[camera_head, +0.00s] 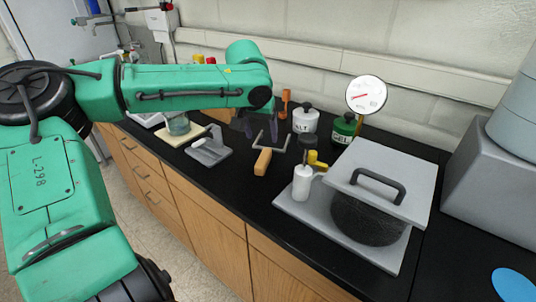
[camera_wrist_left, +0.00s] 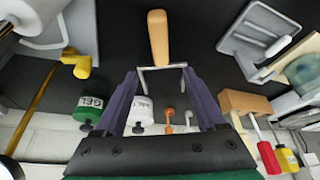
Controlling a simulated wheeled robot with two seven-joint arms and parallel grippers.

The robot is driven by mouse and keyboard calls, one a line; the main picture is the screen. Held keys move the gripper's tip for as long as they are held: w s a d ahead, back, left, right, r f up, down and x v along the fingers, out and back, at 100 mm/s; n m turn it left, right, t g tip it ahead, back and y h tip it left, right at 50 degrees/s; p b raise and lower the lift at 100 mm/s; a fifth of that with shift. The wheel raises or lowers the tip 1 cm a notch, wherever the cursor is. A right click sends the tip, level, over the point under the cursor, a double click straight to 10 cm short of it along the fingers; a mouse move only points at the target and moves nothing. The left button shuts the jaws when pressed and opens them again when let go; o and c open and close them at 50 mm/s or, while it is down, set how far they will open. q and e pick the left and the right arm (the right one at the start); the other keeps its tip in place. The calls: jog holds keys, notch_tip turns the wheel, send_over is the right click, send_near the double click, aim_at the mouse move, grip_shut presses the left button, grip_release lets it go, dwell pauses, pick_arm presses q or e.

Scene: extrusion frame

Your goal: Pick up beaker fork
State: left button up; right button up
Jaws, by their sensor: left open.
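The beaker fork lies on the black bench top, its wooden handle (camera_head: 263,161) toward the front edge and its metal prongs toward the wall. In the left wrist view its handle (camera_wrist_left: 158,38) points up the picture, and the metal crosspiece shows between the fingertips. My left gripper (camera_head: 249,124) points down at the fork's prong end, left of the handle in the head view. In the left wrist view this gripper (camera_wrist_left: 160,74) is open, with its dark purple fingers on either side of the metal part. Contact with the fork cannot be told. My right gripper is not shown.
A grey stand (camera_head: 209,150) is left of the fork. Behind are a white jar (camera_head: 305,121), a green jar (camera_head: 344,128) and a round dial (camera_head: 366,95). A beaker (camera_head: 177,124) stands farther left.

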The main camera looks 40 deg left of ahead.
aim_at(265, 153)
pick_arm(q)
jog(key=x, duration=0.4)
jog(key=shift+a+f, duration=0.1)
jog(key=p+x, duration=0.1)
jog(key=x, duration=0.4)
jog(key=shift+w+f, duration=0.15)
jog(key=shift+f, duration=0.2)
jog(key=shift+w+a+f, duration=0.1)
jog(key=shift+f, duration=0.2)
jog(key=shift+w, duration=0.15)
grip_shut()
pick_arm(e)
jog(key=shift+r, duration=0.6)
